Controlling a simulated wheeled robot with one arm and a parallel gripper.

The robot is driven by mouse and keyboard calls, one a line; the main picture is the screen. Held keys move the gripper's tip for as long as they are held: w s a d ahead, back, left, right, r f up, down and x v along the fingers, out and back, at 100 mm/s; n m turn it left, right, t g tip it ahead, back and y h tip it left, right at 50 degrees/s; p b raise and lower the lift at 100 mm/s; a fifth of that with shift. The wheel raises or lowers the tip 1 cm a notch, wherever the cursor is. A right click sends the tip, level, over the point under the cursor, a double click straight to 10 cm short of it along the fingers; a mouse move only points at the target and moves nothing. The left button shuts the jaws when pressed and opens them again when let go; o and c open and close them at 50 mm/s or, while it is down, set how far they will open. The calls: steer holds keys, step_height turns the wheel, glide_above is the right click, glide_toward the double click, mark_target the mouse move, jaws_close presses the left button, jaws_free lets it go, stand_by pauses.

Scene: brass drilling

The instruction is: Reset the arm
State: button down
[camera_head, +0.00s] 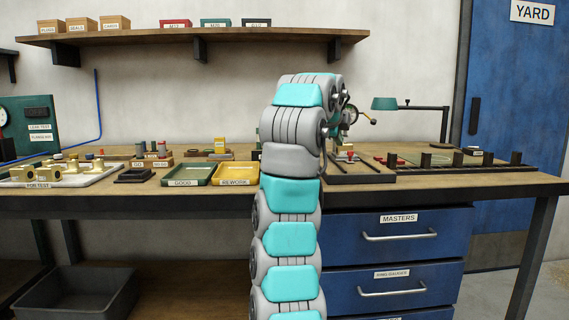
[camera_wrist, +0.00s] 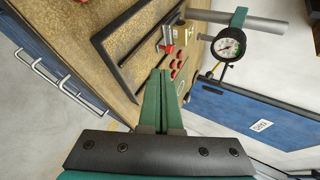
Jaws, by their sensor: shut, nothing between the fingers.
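My arm (camera_head: 292,210) rises in front of the workbench in the head view, and its upper end bends over near the bench's middle. The arm hides the gripper in that view. In the wrist view my gripper (camera_wrist: 160,75) shows two green fingers lying side by side, shut and empty. A dial gauge (camera_wrist: 228,45) stands to the right of the fingertips.
Left of the arm are a green GOOD tray (camera_head: 187,182), a yellow REWORK tray (camera_head: 236,181) and a FOR TEST tray (camera_head: 40,184) with brass parts. Blue drawers (camera_head: 398,226) sit below. A shelf (camera_head: 190,36) hangs above.

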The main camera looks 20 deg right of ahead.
steer(key=shift+w, duration=0.1)
